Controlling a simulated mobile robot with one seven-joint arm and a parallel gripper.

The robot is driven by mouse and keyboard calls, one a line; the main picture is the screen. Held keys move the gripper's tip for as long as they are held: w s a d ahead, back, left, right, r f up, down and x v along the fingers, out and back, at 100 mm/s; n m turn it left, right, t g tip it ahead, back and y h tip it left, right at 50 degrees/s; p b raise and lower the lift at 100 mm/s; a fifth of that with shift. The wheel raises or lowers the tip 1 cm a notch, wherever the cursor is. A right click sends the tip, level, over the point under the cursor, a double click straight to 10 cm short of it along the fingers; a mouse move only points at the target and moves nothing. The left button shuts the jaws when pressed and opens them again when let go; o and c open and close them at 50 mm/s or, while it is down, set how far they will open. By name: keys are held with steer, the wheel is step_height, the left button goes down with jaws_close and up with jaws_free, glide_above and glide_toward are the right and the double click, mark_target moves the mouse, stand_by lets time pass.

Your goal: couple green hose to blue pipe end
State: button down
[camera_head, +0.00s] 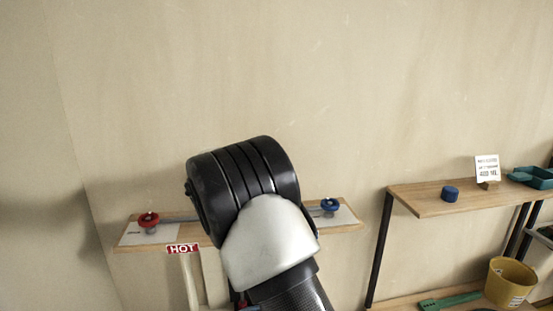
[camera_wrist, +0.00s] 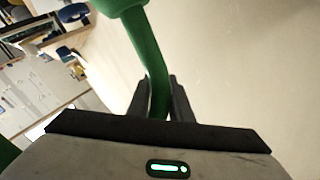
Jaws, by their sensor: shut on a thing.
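In the wrist view, my gripper (camera_wrist: 160,88) is shut on a green hose (camera_wrist: 157,70), which passes between its two dark fingers. A thicker green part (camera_wrist: 118,5) of the hose is cut off at the top edge. In the head view my black and white arm hides the gripper and the hose. A blue knob on a grey fitting (camera_head: 329,205) sits at the right of a wall board, just right of my arm. I cannot clearly make out the blue pipe end in either view.
At right, a wooden shelf (camera_head: 425,205) holds a blue cup-like thing (camera_head: 450,193) and a sign (camera_head: 487,168). A yellow bucket (camera_head: 509,283) stands lower.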

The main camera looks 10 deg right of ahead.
steer(key=shift+f+b, duration=0.5)
steer(key=shift+f, duration=0.5)
steer(key=c, duration=1.5)
jaws_free()
steer(key=v, duration=1.7)
steer(key=shift+s+a+b, duration=0.1)
steer(key=shift+s+b, duration=0.15)
steer(key=shift+b, duration=0.1)
